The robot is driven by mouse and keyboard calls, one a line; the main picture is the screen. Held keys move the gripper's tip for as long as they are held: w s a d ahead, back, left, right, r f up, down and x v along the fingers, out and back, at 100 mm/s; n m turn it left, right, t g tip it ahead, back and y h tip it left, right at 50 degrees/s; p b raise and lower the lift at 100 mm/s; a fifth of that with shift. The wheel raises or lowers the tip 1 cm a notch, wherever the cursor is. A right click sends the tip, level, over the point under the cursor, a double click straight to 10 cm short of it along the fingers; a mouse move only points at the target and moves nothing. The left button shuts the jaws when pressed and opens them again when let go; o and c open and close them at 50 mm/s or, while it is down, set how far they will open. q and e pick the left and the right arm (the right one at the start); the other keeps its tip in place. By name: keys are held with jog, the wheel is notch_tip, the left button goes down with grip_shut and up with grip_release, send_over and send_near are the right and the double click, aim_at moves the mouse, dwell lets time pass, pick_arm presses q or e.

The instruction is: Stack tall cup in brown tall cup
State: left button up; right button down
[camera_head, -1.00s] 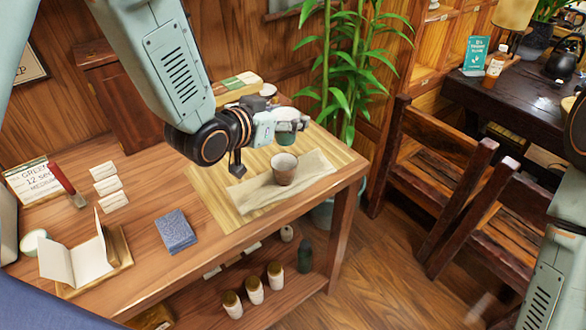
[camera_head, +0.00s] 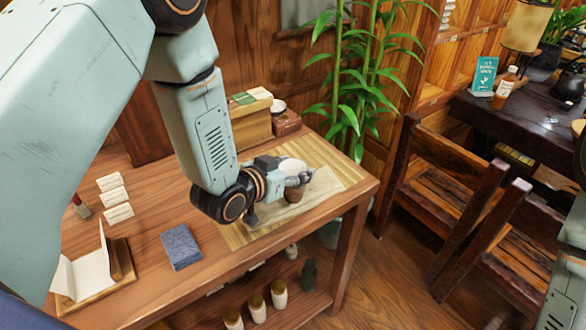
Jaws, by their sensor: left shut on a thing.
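My left gripper (camera_head: 299,177) is over the bamboo mat on the table and is shut on the tall cup (camera_head: 292,167), whose pale top shows behind the fingers. The brown tall cup (camera_head: 294,194) stands upright on the pale cloth directly below the held cup. The fingers hide where the two cups meet, so I cannot tell whether the held cup is inside the brown one or just above it. My right arm shows at the right edge; its gripper is out of view.
The wooden table (camera_head: 150,215) holds a blue book (camera_head: 181,247), an open white booklet (camera_head: 85,268) on a stand, small cards (camera_head: 114,197) and stacked boxes (camera_head: 250,122) at the back. A leafy plant (camera_head: 350,80) stands behind; wooden chairs (camera_head: 445,175) are right.

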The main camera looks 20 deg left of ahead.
pick_arm(q)
jog(key=shift+d, duration=0.15)
jog(key=o, duration=0.8)
jog(key=shift+d, duration=0.1)
jog(key=o, duration=0.4)
jog(key=shift+a, duration=0.3)
jog(key=shift+d, duration=0.15)
jog(key=shift+r, duration=0.1)
jog(key=p+v, duration=0.1)
jog(key=v, duration=1.1)
